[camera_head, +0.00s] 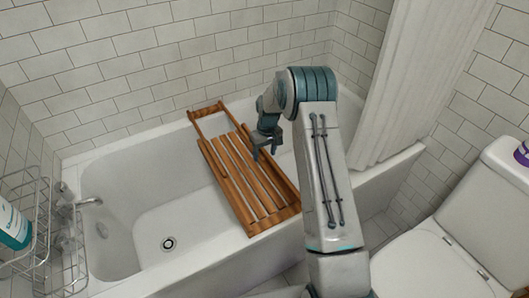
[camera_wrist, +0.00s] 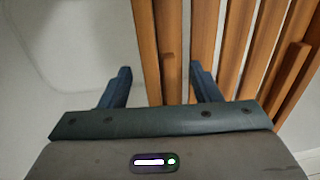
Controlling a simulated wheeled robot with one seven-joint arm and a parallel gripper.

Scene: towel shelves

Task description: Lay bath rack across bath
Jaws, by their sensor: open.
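The brown slatted wooden bath rack (camera_head: 243,172) lies across the white bath (camera_head: 128,172). Its far end overlaps the far rim by the wall and its near end overlaps the near rim. I cannot tell exactly how each end bears on the rim. My gripper (camera_head: 265,152) is over the right side of the rack, near its middle. In the wrist view my gripper (camera_wrist: 162,82) is open, with its fingers apart. The slats of the rack (camera_wrist: 232,50) show between and to the right of the fingers. I cannot tell whether a finger touches a slat.
A wire rack (camera_head: 40,235) with a teal-labelled bottle (camera_head: 12,225) is at the left, beside the tap (camera_head: 88,202). A white curtain (camera_head: 405,85) hangs at the bath's right end. The toilet (camera_head: 440,255) is at right. The bath's left part is empty.

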